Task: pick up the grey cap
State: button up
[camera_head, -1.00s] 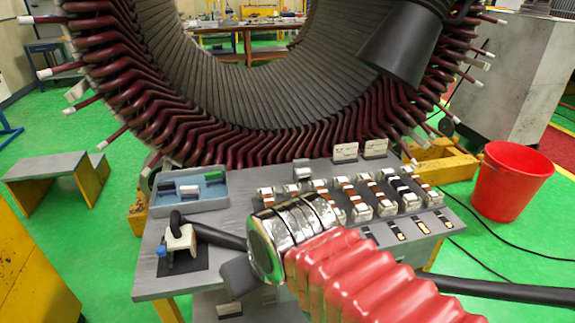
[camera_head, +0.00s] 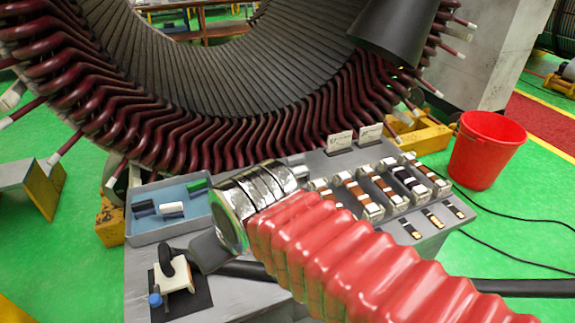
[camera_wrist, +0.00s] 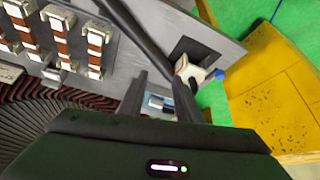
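A blue tray (camera_head: 150,235) at the left of the grey table holds a dark grey block, probably the grey cap (camera_head: 143,208), a white block (camera_head: 172,209) and a green block (camera_head: 197,188). My gripper (camera_wrist: 158,80) is open in the wrist view, its two dark fingers apart and empty. Between the fingers, farther off, part of the blue tray with a pale piece and a dark piece (camera_wrist: 158,103) shows. My gripper's body hides the rest.
A white clamp-like tool with a blue knob (camera_head: 172,278) stands on a dark mat in front of the tray. White holders with copper-brown bars (camera_head: 360,192) fill the table's right. The large stator (camera_head: 200,110) rises close behind. A red bucket (camera_head: 485,150) stands on the right floor.

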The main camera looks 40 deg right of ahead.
jog(key=shift+w+d, duration=0.1)
jog(key=shift+w, duration=0.05)
jog(key=shift+o, duration=0.4)
jog(key=o, duration=0.3)
jog(key=shift+w+d+r, duration=0.2)
jog(key=shift+w, duration=0.1)
jog(key=o, duration=0.6)
jog(key=shift+m+h, duration=0.3)
jog(key=shift+m, duration=0.2)
jog(key=w+d, duration=0.2)
jog(key=w+d+r, duration=0.1)
jog(key=w+d, duration=0.1)
jog(key=w+d+r, duration=0.1)
jog(key=w+d, duration=0.1)
jog(key=shift+w+d+r, duration=0.1)
jog(key=shift+w+r, duration=0.05)
jog(key=shift+w, duration=0.2)
jog(key=w+d+f, duration=0.1)
jog(key=w+d, duration=0.2)
jog(key=d, duration=0.7)
jog(key=w+d+f+m, duration=0.1)
jog(key=w+d, duration=0.3)
jog(key=d, duration=0.6)
jog(key=w+d+f+m+g, duration=0.1)
jog(key=w+d, duration=0.3)
jog(key=d, duration=0.5)
jog(key=shift+d+f+h, duration=0.4)
